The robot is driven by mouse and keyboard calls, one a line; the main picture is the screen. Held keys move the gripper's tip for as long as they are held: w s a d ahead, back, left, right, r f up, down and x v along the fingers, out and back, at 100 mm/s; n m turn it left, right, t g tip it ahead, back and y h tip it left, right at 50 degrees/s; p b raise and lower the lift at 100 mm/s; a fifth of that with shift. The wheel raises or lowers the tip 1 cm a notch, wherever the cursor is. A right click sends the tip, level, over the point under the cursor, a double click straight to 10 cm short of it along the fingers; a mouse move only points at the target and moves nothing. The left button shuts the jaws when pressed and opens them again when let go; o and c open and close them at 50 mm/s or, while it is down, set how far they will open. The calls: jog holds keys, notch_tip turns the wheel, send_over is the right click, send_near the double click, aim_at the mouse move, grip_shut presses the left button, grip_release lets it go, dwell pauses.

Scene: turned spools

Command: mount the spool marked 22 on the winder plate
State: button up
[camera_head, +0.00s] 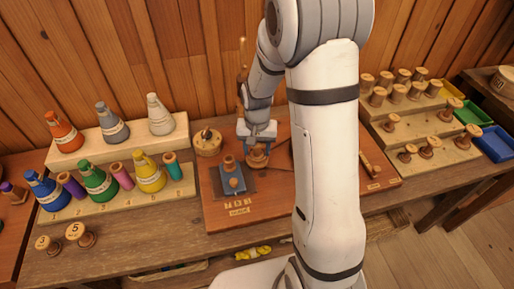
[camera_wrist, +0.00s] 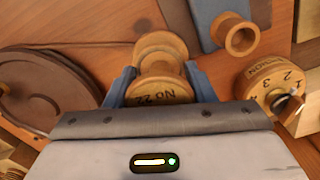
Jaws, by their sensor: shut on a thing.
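The spool marked "No 22" (camera_wrist: 160,92) is a turned wooden spool between the blue fingers of my gripper (camera_wrist: 160,84) in the wrist view. My gripper is shut on it, with the numbered flange towards the camera. In the head view my gripper (camera_head: 257,140) holds the spool (camera_head: 257,156) over the reddish winder board (camera_head: 270,200), right of a blue-grey plate (camera_head: 220,184) bearing small wooden turned parts. That plate also shows at the top of the wrist view (camera_wrist: 205,22), apart from the held spool. Whether the spool touches the board I cannot tell.
A numbered dial (camera_wrist: 268,85) stands beside the gripper. A large dark disc (camera_wrist: 40,90) lies on the other side. My arm hides part of the board.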

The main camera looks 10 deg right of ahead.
jog(key=shift+f+b, duration=0.45)
jog(key=shift+f, duration=0.2)
jog(key=o, duration=0.7)
jog(key=shift+r, duration=0.1)
jog(key=shift+r+p, duration=3.7)
jog(key=shift+r, duration=1.75)
